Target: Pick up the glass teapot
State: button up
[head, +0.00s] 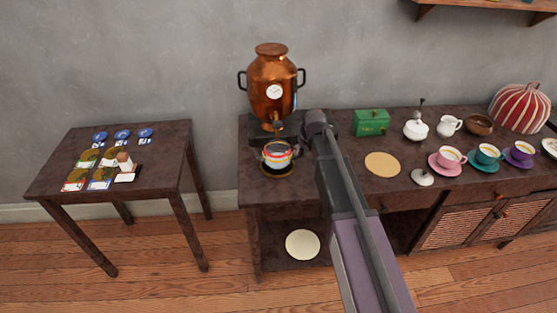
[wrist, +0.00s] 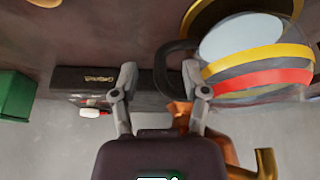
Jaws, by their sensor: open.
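The glass teapot (head: 277,155) has yellow, red and dark bands and stands on a round dark mat with a golden rim (head: 278,175), below the tap of the copper urn. In the wrist view the teapot (wrist: 262,75) fills the upper right, with its dark looped handle (wrist: 163,58) pointing toward the fingers. My gripper (wrist: 159,76) is open and empty. The handle shows between the fingertips, close to the right one; I cannot tell whether they touch. In the head view my arm hides the fingers.
The copper urn (head: 272,85) stands behind the teapot. A green box (head: 371,122), a tan round mat (head: 382,165), a white pot (head: 416,130) and several cups are to the right. A small table (head: 60,180) with cards stands left.

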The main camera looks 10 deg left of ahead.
jog(key=shift+w+a+f+b, duration=0.1)
jog(key=shift+w+f+b, duration=0.2)
jog(key=shift+f, duration=0.35)
jog(key=shift+s, duration=0.1)
jog(key=shift+r, duration=0.1)
grip_shut()
